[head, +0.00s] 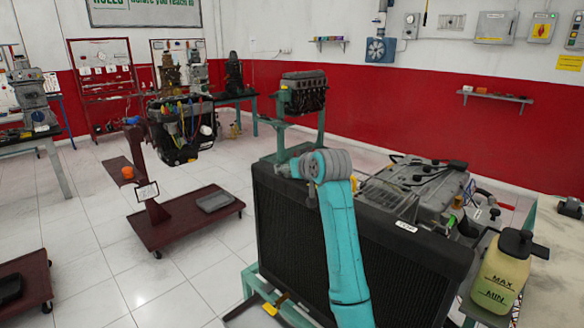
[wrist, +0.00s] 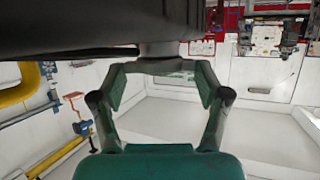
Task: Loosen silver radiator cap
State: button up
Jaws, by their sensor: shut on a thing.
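The radiator (head: 350,240) is a large black finned block standing upright in front of the engine. My teal arm rises in front of it and its grey wrist bends over the top edge. In the wrist view my gripper (wrist: 161,77) has its two green fingers on either side of the grey radiator cap (wrist: 160,66), shut on it. The cap sits on a short grey neck below a dark body that fills the top left of the wrist view. In the head view the cap and fingertips are hidden behind my wrist.
The grey engine (head: 415,185) with cables lies behind the radiator. A yellowish bottle (head: 500,272) with a black top, marked MAX and MIN, stands close at the right. A dark red wheeled stand (head: 180,222) is on the left. The tiled floor between is open.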

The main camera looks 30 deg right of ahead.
jog(key=o, duration=1.2)
jog(key=shift+f, duration=0.1)
jog(key=shift+c, duration=0.2)
jog(key=v, duration=1.2)
